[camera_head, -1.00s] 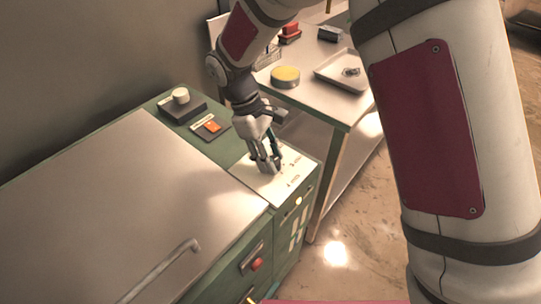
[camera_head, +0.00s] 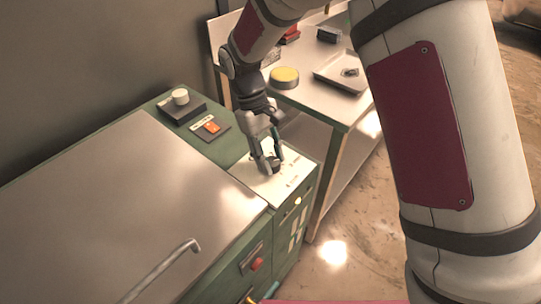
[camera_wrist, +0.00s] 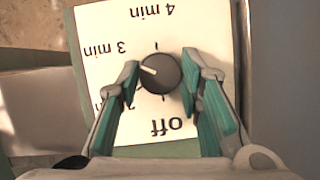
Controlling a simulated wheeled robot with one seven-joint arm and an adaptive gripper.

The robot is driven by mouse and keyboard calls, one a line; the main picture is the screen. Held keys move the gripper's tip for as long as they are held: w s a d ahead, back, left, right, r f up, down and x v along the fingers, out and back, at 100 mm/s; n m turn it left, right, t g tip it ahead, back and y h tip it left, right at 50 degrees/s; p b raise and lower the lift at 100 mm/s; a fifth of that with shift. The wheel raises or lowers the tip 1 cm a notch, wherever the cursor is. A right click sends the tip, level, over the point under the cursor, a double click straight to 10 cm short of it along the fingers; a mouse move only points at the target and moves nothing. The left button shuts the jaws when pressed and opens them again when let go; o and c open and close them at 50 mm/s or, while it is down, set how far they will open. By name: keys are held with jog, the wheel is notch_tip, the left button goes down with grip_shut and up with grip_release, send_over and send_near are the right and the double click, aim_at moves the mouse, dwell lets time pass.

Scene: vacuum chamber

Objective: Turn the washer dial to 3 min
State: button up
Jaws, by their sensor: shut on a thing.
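The washer dial (camera_wrist: 160,74) is a round dark knob with a white pointer mark. It sits on a white label panel (camera_wrist: 90,22), which also shows in the head view (camera_head: 290,186). In the wrist view the lettering is upside down: "4 min" at the top, "3 min" at upper left, "off" at lower right, and a partly hidden label at lower left. The pointer points left and slightly up, near the "3 min" side. My gripper (camera_wrist: 160,72) has one finger on each side of the dial and is shut on it. In the head view my gripper (camera_head: 266,168) stands over the panel.
The green washer has a broad metal lid (camera_head: 130,190) with a bar handle (camera_head: 165,268). A red button (camera_head: 257,264) is on its front. An orange switch (camera_head: 212,127) and a white knob (camera_head: 180,96) are behind. A table with a tray (camera_head: 342,75) and yellow-topped tin (camera_head: 284,77) stands beyond.

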jog(key=o, duration=1.1)
jog(key=v, duration=1.2)
jog(key=shift+s, duration=0.1)
